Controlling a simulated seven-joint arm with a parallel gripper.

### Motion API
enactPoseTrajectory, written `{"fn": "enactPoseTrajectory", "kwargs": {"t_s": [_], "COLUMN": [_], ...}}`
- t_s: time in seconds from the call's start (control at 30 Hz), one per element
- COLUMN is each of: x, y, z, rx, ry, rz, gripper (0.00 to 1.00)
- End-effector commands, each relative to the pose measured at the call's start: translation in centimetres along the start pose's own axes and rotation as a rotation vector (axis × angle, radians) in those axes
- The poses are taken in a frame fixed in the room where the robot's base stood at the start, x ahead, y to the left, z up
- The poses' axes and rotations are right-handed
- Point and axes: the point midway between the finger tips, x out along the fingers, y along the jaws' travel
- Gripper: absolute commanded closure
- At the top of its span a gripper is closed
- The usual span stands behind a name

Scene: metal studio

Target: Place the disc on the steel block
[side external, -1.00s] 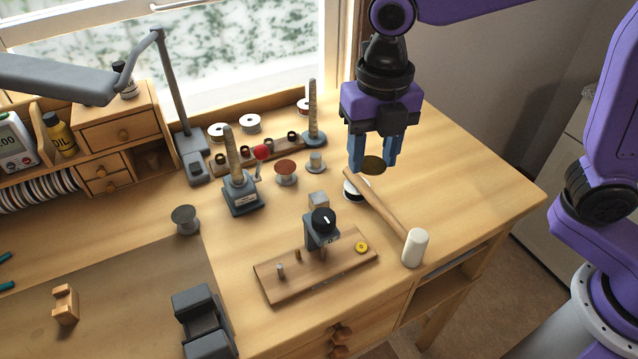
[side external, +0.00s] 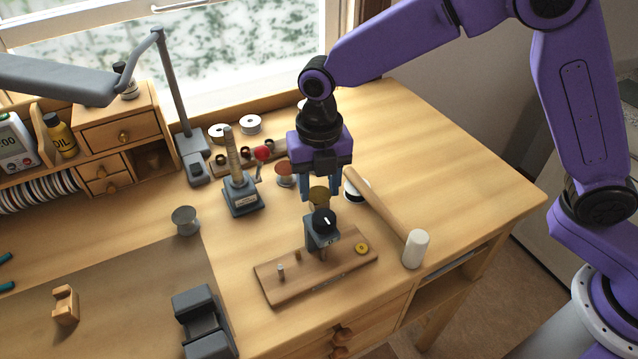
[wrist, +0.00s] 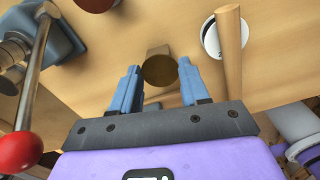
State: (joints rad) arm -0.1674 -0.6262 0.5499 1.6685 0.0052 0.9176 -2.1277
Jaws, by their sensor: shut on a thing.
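The dark knobbed fixture (side external: 322,228) on a wooden board stands just in front of the gripper. The right tabletop is clear.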

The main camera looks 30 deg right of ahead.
Motion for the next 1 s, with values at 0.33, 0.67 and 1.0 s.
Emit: {"fn": "enactPoseTrajectory", "kwargs": {"t_s": [0.33,0.67,1.0], "x": [0.5,0.8,-0.5], "y": [0.0,0.0,0.1], "z": [0.0,0.0,0.0], "rx": [0.0,0.0,0.0], "ry": [0.0,0.0,-0.002], "rz": [0.0,0.0,0.003], "gripper": [0.84,0.29,0.29]}}
